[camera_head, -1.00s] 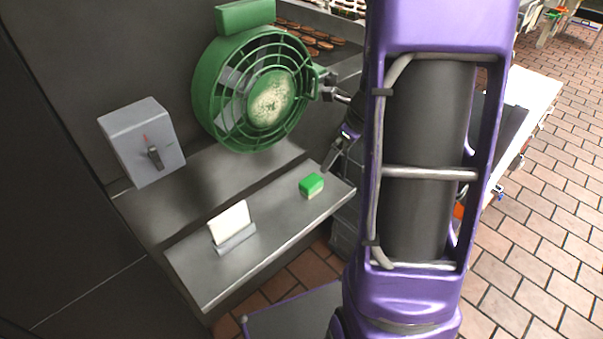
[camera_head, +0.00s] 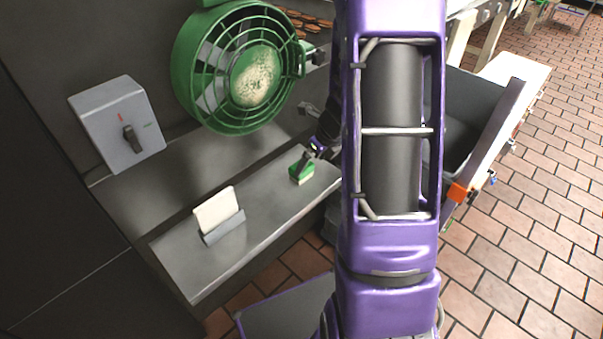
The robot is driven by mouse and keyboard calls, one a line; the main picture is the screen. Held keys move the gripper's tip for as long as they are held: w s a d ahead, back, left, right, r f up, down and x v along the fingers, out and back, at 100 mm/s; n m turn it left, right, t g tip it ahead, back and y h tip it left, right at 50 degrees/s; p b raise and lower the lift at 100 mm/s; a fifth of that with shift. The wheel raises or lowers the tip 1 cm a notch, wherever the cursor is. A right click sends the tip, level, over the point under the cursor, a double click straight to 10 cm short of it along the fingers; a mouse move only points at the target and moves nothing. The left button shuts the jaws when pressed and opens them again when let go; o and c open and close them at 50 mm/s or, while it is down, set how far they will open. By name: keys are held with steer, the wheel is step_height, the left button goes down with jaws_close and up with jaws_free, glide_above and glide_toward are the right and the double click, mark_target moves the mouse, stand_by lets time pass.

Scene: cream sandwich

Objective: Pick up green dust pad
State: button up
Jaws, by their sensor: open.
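The green dust pad (camera_head: 300,173) is a small block with a green top and a pale lower side. It lies on the right part of the steel shelf (camera_head: 265,207). My gripper (camera_head: 305,158) is open at the pad's upper right, coming in from behind my purple arm. A dark finger overlaps the far edge of the pad in the picture. I cannot tell whether it touches the pad. The other finger and part of the gripper are hard to make out.
A white card in a grey holder (camera_head: 223,236) stands on the shelf left of the pad. A green fan (camera_head: 240,70) is mounted above the shelf. A grey switch box (camera_head: 117,122) is on the left wall. The shelf between holder and pad is clear.

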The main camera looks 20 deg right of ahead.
steer(key=b+x, duration=0.1)
steer(key=x, duration=0.4)
steer(key=shift+a+b, duration=0.2)
steer(key=shift+b, duration=0.2)
steer(key=c, duration=1.2)
steer(key=shift+r, duration=0.1)
step_height(320, 180, up, 7)
steer(key=p, duration=0.3)
steer(key=shift+s, duration=0.2)
steer(key=s+d+b, duration=0.1)
steer(key=s+d, duration=0.2)
steer(key=s, duration=0.6)
steer(key=s+d+b, duration=0.1)
steer(key=s+d, duration=0.2)
steer(key=s, duration=0.6)
steer(key=shift+s+d, duration=0.25)
steer(key=shift+d, duration=0.15)
